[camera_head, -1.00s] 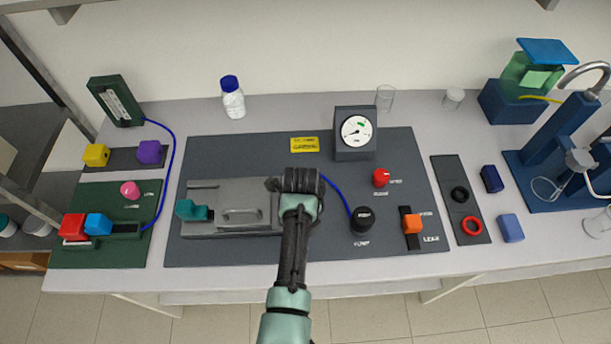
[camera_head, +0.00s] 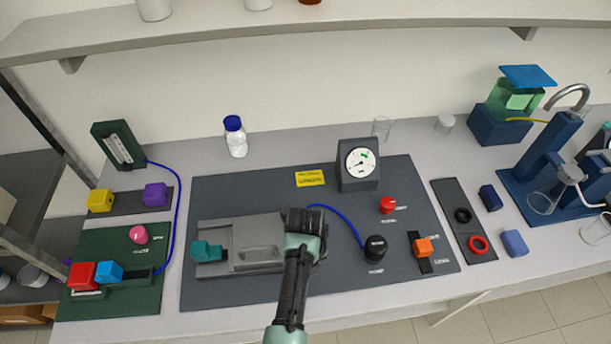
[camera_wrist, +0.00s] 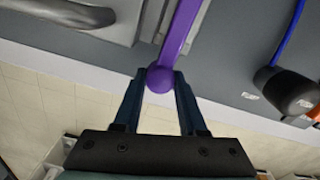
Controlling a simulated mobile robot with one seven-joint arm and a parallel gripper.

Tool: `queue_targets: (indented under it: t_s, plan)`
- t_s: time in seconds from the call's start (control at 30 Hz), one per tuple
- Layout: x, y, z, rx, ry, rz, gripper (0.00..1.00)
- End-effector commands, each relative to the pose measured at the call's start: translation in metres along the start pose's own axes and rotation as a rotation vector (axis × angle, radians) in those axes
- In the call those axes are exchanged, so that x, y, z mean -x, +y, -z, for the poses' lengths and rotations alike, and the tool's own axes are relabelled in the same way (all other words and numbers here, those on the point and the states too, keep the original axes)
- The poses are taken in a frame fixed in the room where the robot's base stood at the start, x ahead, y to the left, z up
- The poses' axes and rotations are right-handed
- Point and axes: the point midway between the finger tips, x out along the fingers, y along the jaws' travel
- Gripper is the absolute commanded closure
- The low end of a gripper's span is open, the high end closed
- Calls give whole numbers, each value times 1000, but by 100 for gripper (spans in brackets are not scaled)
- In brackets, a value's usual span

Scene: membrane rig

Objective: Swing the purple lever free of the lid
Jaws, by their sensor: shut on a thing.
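The purple lever (camera_wrist: 180,35) shows in the wrist view as a straight bar with a round knob at its end. My gripper (camera_wrist: 160,78) is shut on this knob, with one dark finger at each side. The grey lid (camera_wrist: 60,12) lies to the left of the lever in the wrist view. In the head view the lid (camera_head: 257,236) is a flat grey plate with a handle. My gripper (camera_head: 306,222) is at its right end there and hides the lever. I cannot tell whether the lever still overlaps the lid.
A teal clamp (camera_head: 208,251) sits at the lid's left end. A black pump knob (camera_head: 375,248) with a blue tube, a gauge (camera_head: 359,165), a red knob (camera_head: 387,204) and an orange slider (camera_head: 422,246) stand to the right. The dark panel (camera_head: 330,280) is bare at the front.

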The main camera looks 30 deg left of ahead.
Motion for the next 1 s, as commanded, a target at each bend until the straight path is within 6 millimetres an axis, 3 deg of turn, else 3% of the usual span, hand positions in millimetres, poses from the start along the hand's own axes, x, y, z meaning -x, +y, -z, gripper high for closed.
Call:
queue_targets:
  t_s: [0.23, 0.27, 0.4, 0.77, 1.0]
  plan:
    - [0, 1, -1, -2, -5, -2, 100]
    - [0, 1, -1, -2, -5, -2, 56]
    - [0, 1, -1, -1, -4, -2, 31]
    - [2, 0, -1, 0, -3, 0, 29]
    - [29, 0, -1, 0, -6, 1, 29]
